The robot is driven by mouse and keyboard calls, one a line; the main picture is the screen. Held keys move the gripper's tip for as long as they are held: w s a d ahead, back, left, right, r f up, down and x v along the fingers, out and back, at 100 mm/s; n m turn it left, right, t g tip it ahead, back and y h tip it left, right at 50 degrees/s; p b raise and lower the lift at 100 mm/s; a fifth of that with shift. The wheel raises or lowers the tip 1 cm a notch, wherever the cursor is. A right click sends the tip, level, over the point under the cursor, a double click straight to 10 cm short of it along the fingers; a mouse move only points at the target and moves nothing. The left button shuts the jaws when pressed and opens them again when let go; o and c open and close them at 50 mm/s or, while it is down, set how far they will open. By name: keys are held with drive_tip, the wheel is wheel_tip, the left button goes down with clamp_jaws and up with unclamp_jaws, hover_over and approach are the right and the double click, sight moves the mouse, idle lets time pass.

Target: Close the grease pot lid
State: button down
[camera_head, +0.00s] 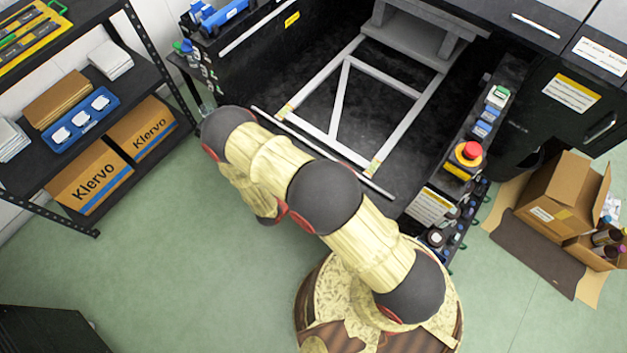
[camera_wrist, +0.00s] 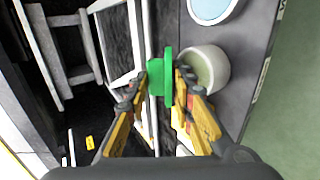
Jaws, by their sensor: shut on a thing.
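The green lid (camera_wrist: 160,77) is between the two fingertips of my gripper (camera_wrist: 161,82) in the wrist view. My gripper is shut on it. The lid shows as a block with a thin, wider plate on its right side, seen edge-on. A pale round pot (camera_wrist: 219,70) with a greenish-beige inside stands just right of the lid, its mouth uncovered. The right finger partly covers the pot's near side. Whether lid and pot touch is unclear. In the head view my arm hides the gripper, and I cannot make out the pot or lid.
A white-rimmed round container with a pale blue inside (camera_wrist: 210,8) stands on the grey surface (camera_wrist: 243,75) beyond the pot. In the head view, a black shelf with Klervo boxes (camera_head: 92,178) is at left. A red button (camera_head: 472,150) and open cartons (camera_head: 556,200) are at right.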

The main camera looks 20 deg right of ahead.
drive_tip(key=shift+s+a+f+t+h+b, duration=0.2)
drive_tip(key=shift+f+t+h+b, duration=0.2)
drive_tip(key=shift+h+b, duration=0.35)
drive_tip(key=shift+s+a+f+t+h+b, duration=0.25)
drive_tip(key=shift+t+h+b, duration=0.25)
drive_tip(key=shift+b, duration=0.45)
drive_tip(key=shift+a+f+t+h+b, duration=0.15)
drive_tip(key=shift+t+h+b, duration=0.2)
drive_tip(key=shift+b, duration=0.25)
drive_tip(key=c, duration=1.7)
unclamp_jaws()
